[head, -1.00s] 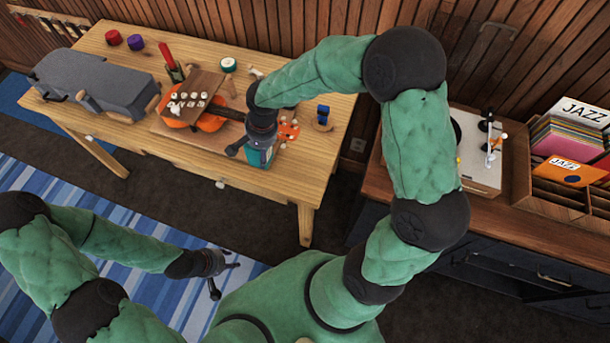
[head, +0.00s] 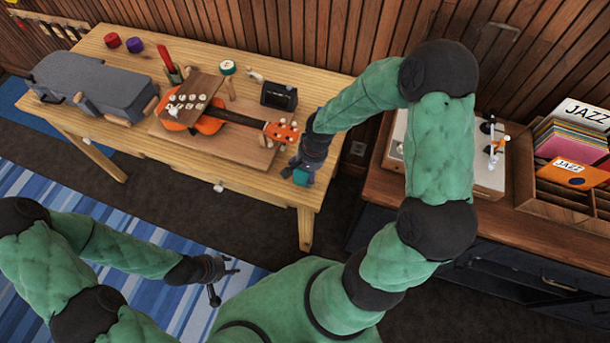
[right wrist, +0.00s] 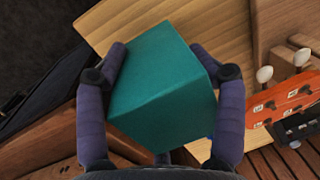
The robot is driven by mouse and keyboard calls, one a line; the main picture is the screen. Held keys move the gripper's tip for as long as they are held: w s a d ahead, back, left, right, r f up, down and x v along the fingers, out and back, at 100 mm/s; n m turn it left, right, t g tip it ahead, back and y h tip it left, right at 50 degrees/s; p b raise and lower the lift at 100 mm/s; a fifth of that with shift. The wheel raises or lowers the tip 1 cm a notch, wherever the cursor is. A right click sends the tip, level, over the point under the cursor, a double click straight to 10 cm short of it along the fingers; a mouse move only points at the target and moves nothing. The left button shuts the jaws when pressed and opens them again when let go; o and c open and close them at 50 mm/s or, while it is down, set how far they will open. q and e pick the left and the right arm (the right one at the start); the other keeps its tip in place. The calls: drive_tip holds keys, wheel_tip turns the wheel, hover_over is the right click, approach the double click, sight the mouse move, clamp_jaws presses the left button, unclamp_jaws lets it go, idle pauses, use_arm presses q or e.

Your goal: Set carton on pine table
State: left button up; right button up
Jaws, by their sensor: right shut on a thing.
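The carton is a teal box (right wrist: 165,90) that fills the middle of the right wrist view, between the two fingers of my right gripper (right wrist: 168,85). In the head view the carton (head: 301,178) shows small below my right gripper (head: 298,170), at the right end of the pine table (head: 180,165). I cannot tell whether the carton touches the tabletop or hangs just above it. My left gripper (head: 222,279) is open and empty, low over the striped rug, away from the table.
On the table lie an orange ukulele (head: 215,118) on a board, a grey case (head: 95,85), a small black device (head: 279,95) and colored rolls (head: 135,45). A wooden cabinet (head: 480,210) with a turntable and record crate stands to the right. The table's front strip is mostly clear.

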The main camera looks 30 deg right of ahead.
wheel_tip(320, 180, down, 3)
drive_tip(key=shift+f+b, duration=0.1)
drive_tip(key=shift+b, duration=0.3)
drive_tip(key=o, duration=1.5)
drive_tip(key=r+p, duration=0.1)
drive_tip(key=r, duration=0.3)
drive_tip(key=d+r+p, duration=0.1)
drive_tip(key=r, duration=0.3)
drive_tip(key=s+r+p, duration=0.1)
drive_tip(key=r, duration=0.3)
drive_tip(key=shift+d, duration=0.3)
